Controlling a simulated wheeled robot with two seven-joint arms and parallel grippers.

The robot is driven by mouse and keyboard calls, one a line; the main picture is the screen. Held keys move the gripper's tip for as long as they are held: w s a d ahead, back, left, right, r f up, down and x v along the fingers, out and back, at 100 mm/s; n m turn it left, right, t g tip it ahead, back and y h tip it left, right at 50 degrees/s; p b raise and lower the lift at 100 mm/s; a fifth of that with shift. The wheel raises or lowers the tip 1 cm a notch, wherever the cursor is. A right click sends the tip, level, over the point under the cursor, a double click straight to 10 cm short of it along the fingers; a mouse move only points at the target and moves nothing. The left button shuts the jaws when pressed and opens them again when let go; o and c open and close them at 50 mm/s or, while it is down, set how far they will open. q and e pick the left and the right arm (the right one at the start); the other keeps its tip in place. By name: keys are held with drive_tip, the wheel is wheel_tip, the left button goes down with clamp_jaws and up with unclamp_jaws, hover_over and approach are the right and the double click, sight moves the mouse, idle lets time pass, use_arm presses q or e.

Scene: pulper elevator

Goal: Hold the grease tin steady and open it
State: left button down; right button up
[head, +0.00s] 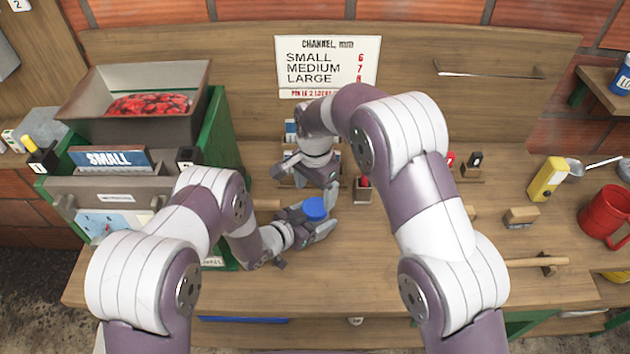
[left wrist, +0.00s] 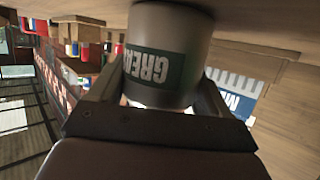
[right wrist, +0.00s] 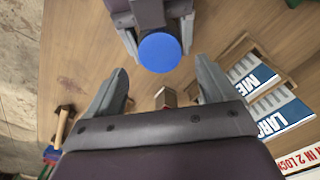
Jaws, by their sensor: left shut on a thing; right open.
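The grease tin has a grey body with a green label (left wrist: 155,66) in the left wrist view. Its round blue lid (head: 315,207) is on top in the head view and also shows in the right wrist view (right wrist: 159,52). My left gripper (head: 312,219) is shut around the tin's sides, low over the bench top. The tin looks upright. My right gripper (head: 308,183) is open and empty, behind the tin in the head view and apart from the lid. Its spread fingers (right wrist: 162,92) show in the right wrist view, with the lid beyond them.
A green-framed hopper (head: 150,105) of red berries stands at the left. A channel sign (head: 328,66) leans at the back. Small holders with labelled cards (right wrist: 255,75) stand near the right gripper. A yellow block (head: 547,179), a mallet (head: 538,262) and a red mug (head: 605,213) are at the right.

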sight(315, 206)
wheel_tip(315, 206, down, 5)
drive_tip(key=shift+f, duration=0.1)
drive_tip(key=c, duration=1.1)
drive_tip(key=n, duration=0.6)
drive_tip(key=shift+n, duration=0.4)
drive_tip(key=o, duration=1.2)
